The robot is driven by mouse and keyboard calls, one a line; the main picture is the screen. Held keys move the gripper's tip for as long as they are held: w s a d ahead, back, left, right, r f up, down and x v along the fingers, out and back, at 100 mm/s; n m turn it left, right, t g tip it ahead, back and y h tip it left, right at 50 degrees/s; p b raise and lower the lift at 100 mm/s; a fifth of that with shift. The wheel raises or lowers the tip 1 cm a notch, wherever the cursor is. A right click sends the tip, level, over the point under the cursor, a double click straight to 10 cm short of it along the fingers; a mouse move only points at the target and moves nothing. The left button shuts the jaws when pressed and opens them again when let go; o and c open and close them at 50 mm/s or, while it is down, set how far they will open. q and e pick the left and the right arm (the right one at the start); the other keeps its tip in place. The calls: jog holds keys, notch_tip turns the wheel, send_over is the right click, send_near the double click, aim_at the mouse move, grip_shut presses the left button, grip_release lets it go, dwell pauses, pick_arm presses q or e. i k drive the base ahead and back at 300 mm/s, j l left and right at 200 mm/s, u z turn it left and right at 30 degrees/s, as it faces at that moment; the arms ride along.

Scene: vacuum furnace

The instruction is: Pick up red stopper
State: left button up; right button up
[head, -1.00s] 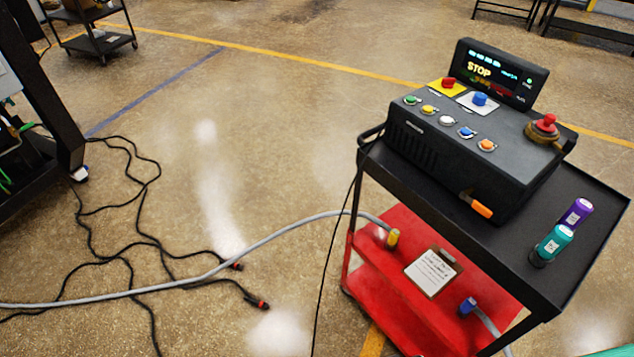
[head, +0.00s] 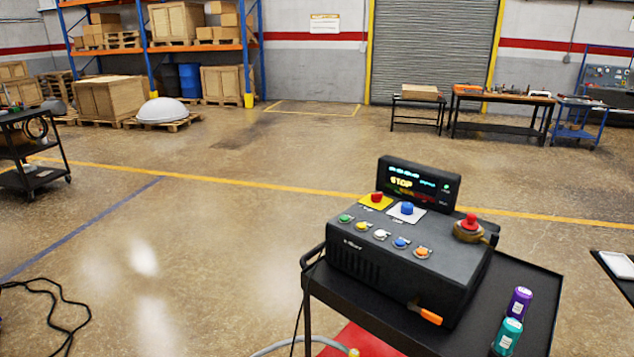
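No loose red stopper can be made out for certain. A black control console (head: 405,265) stands on a cart, its screen (head: 418,184) reading STOP. A red mushroom-shaped knob (head: 470,221) sits on a brass-coloured base at the console's right end. A smaller red button (head: 377,198) sits on a yellow plate at the back left of the console top. Neither of my grippers is in view.
The black-topped cart (head: 535,300) carries a purple bottle (head: 518,303) and a teal bottle (head: 507,336) right of the console. A blue button (head: 407,208) is beside the red one. Open floor (head: 220,250) lies left. Benches (head: 500,97) and crates (head: 110,98) stand far back.

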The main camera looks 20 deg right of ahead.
aim_at(470, 223)
jog(key=z, duration=1.45)
